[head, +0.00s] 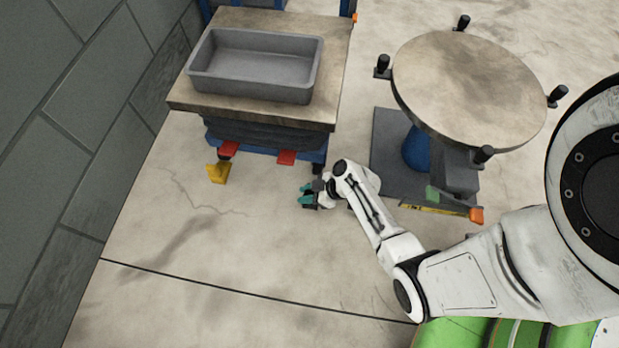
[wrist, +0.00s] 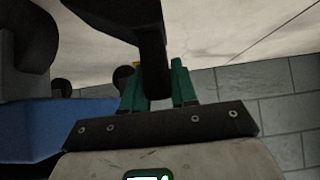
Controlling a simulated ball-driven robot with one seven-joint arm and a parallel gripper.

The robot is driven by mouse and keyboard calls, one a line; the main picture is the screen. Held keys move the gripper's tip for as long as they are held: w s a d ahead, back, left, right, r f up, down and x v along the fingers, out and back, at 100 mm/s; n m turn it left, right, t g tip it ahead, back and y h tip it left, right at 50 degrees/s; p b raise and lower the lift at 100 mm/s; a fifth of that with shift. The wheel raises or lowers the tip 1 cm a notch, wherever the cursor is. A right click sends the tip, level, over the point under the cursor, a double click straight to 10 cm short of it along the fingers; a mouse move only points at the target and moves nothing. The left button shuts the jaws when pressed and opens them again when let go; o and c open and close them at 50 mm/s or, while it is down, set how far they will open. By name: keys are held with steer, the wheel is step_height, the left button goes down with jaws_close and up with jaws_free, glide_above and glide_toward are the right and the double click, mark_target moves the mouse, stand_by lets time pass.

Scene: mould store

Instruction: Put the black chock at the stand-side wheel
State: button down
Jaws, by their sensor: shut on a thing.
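My gripper (head: 306,195) is low over the floor, just in front of the trolley's right front corner, pointing left. Its teal fingers are shut on the black chock (wrist: 152,55), whose upright part sits between them in the wrist view. In the head view the chock is mostly hidden. The stand-side wheel (head: 318,169) is a dark caster under the trolley's right corner, just behind the gripper. A large dark caster shape (wrist: 25,55) fills the left of the wrist view, apart from the chock. Whether the chock touches the floor I cannot tell.
The trolley (head: 185,103) carries a grey tray (head: 255,85) and has red pedals (head: 287,157). A yellow chock (head: 217,173) stands at its left wheel. A round-topped stand (head: 470,85) is on the right. The floor in front is clear; a block wall (head: 60,130) is left.

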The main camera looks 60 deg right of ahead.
steer(key=d+f+b, duration=0.1)
steer(key=w+d+f+b, duration=0.1)
steer(key=d+f+b, duration=0.1)
steer(key=d, duration=0.1)
steer(key=shift+w+f, duration=0.1)
steer(key=shift+w, duration=0.15)
steer(key=shift+d, duration=0.1)
steer(key=c, duration=0.9)
jaws_free()
